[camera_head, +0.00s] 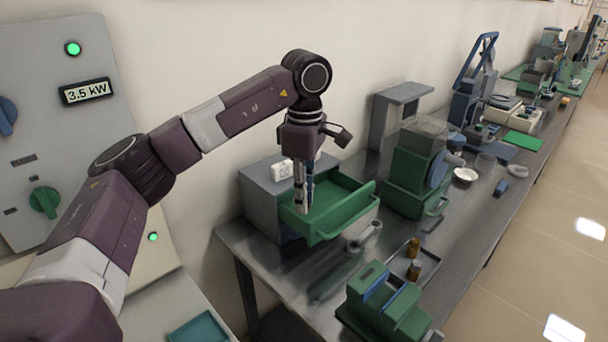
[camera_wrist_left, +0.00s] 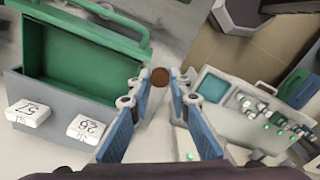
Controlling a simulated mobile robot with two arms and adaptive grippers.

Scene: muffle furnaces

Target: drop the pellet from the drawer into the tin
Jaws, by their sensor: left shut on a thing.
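My left gripper (camera_head: 305,205) has its fingers pointing down by the open green drawer (camera_head: 352,192) of a grey cabinet. In the left wrist view, its fingertips (camera_wrist_left: 160,88) are shut on a small round brown pellet (camera_wrist_left: 160,76). The drawer (camera_wrist_left: 90,62) lies left of the fingers there, and its visible floor looks bare. The pellet cannot be made out in the head view. I cannot tell which thing is the tin; a small white dish (camera_head: 466,174) stands farther along the bench. My right gripper is not in view.
The grey cabinet (camera_head: 262,200) carries white number tags (camera_wrist_left: 28,113). A green machine (camera_head: 408,180) stands right of the drawer, and a green block (camera_head: 385,305) in front. A tray holds brown jars (camera_head: 413,268). A control panel (camera_head: 60,110) stands at left.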

